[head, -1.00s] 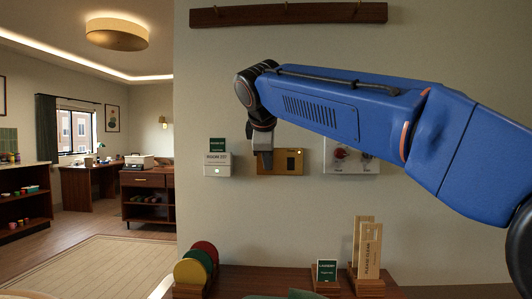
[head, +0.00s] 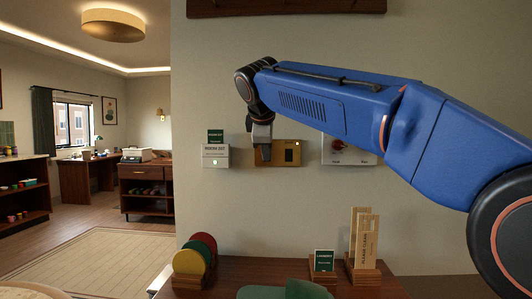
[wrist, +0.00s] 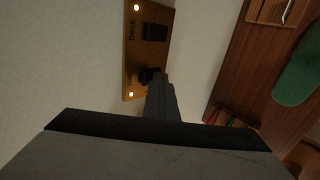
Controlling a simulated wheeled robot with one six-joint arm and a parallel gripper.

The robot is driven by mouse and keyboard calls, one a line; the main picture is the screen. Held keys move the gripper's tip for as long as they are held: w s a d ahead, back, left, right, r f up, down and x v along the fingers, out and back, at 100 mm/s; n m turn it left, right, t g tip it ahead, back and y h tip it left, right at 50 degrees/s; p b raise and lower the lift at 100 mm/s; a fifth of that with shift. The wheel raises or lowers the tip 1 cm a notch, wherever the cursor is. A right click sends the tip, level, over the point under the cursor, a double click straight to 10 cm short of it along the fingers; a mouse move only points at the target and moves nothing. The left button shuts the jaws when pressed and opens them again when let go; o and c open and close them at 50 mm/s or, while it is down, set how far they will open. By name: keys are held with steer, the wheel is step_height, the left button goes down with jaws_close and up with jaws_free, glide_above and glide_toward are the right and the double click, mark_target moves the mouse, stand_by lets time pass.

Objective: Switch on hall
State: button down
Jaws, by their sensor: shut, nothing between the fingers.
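A brass switch plate (head: 286,159) is on the wall, with one lit lamp at its upper right in the head view. In the wrist view the plate (wrist: 148,28) shows two dark rocker switches. The switch marked "Desk" (wrist: 154,33) has a lit lamp beside it. The other switch (wrist: 150,74) has a partly unreadable label and also a lit lamp (wrist: 131,94). My gripper (head: 265,155) is shut and empty, in front of the plate's left part. In the wrist view its fingertips (wrist: 158,80) are at that second switch, partly hiding it; I cannot tell whether they touch.
Below, a wooden ledge (head: 240,272) holds coloured discs (head: 196,258), a small green sign (head: 323,262) and wooden signs (head: 366,242).

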steer(key=shift+w+r, duration=0.1)
steer(key=shift+r, duration=0.85)
